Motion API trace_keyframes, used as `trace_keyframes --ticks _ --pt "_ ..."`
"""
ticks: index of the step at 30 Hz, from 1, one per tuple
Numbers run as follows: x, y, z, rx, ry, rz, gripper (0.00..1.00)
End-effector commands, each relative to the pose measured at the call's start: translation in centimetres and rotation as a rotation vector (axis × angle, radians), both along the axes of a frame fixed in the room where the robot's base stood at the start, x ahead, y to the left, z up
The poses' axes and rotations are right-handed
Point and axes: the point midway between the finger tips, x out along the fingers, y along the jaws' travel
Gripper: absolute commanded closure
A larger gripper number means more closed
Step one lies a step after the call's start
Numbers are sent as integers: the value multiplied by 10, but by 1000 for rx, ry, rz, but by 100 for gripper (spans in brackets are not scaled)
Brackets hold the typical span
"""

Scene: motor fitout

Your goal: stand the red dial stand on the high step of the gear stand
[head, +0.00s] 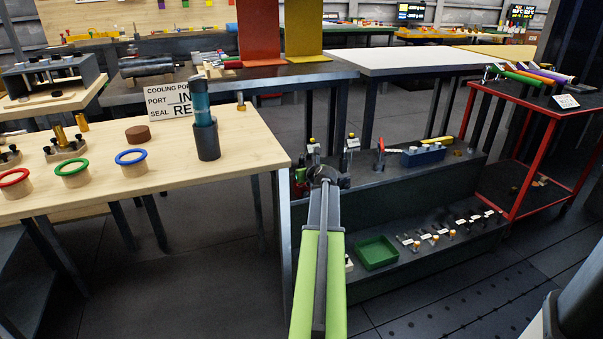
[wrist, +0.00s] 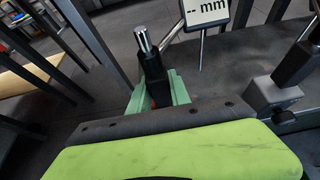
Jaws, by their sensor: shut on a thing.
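My gripper (wrist: 156,90) has green jaws shut on the red dial stand (wrist: 154,103). Only a little red shows between the jaws, below a dark post with a silver top; its base is hidden. In the head view my gripper (head: 301,181) is at the left end of the gear stand, partly hidden by my wrist. The gear stand is dark, with a high step (head: 405,172) at the back and a low step (head: 440,250) in front. I cannot tell whether the held stand touches the high step.
The high step bears a labelled dial stand (head: 350,146), a red-topped tool (head: 379,158) and a blue block (head: 424,155). A green tray (head: 376,252) and several small labelled parts are on the low step. A wooden table (head: 230,150) stands left, a red cart (head: 540,120) right.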

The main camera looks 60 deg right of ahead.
Motion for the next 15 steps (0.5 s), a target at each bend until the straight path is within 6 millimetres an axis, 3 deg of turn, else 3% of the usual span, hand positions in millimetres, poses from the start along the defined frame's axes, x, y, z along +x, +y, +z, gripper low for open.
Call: trace_keyframes --ticks 2,3,8,15 --pt "0 0 -1 -1 -2 -1 100" --pt "0 0 -1 -1 -2 -1 74" --pt "0 0 0 0 -1 -1 53" --pt "0 0 -1 -1 -1 0 51"
